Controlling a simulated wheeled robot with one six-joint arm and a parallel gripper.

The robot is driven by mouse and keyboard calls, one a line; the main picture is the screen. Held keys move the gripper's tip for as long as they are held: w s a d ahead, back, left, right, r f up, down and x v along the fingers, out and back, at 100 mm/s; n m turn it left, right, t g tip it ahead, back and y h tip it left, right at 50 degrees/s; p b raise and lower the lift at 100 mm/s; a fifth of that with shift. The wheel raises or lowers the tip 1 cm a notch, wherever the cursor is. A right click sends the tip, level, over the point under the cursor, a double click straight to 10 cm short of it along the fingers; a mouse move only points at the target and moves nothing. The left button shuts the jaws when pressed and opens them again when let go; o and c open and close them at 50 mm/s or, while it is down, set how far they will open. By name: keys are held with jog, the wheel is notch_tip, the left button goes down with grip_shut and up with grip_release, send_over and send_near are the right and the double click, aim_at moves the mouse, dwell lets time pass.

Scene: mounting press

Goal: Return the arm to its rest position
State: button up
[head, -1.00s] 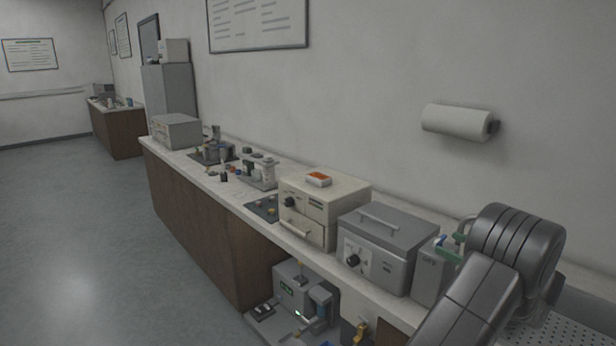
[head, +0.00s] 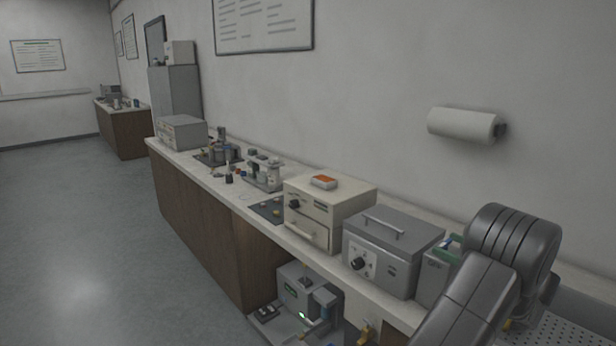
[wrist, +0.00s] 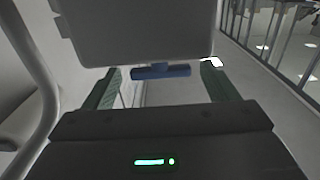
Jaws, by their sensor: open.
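My arm shows at the lower right of the head view, bent at a dark grey joint; its end is outside that view. In the wrist view my gripper (wrist: 160,93) is open, its two green-lined fingers wide apart. A blue bar (wrist: 160,71) on a grey box-like body shows between and beyond the fingertips. I cannot tell whether anything touches it. Nothing is held between the fingers.
A long bench carries a cream drawer unit (head: 328,209), a grey lidded box (head: 390,250) and small apparatus (head: 264,172). A grey machine (head: 308,292) stands low beneath. A paper roll (head: 464,125) hangs on the wall. The floor at left is clear.

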jog(key=b+v, duration=0.2)
jog(key=v, duration=1)
jog(key=p+x, duration=0.2)
jog(key=x, duration=1.1)
jog(key=shift+w+a+r+p, duration=0.1)
jog(key=shift+w+a+p, duration=0.15)
jog(key=shift+a+p, duration=0.1)
jog(key=shift+w+f+h+b, duration=0.15)
jog(key=shift+f+h+b, duration=0.1)
jog(key=shift+h+b, duration=0.1)
jog(key=shift+m+t+h+b, duration=0.6)
jog(key=shift+m+t+h, duration=0.2)
jog(key=shift+m+h, duration=0.1)
jog(key=m+t+h+b, duration=0.2)
jog(key=m+h+b, duration=0.2)
jog(key=h, duration=0.2)
jog(key=shift+a, duration=0.1)
jog(key=m+h+b, duration=0.3)
jog(key=h, duration=0.1)
jog(key=shift+t, duration=0.3)
jog(key=shift+r+m+h+b, duration=0.1)
jog(key=shift+m+h+b, duration=0.95)
jog(key=shift+h, duration=0.8)
jog(key=shift+r, duration=0.1)
jog(key=shift+r+m+g+h+p, duration=0.1)
jog(key=shift+m+g+h+p, duration=0.85)
jog(key=shift+h, duration=0.55)
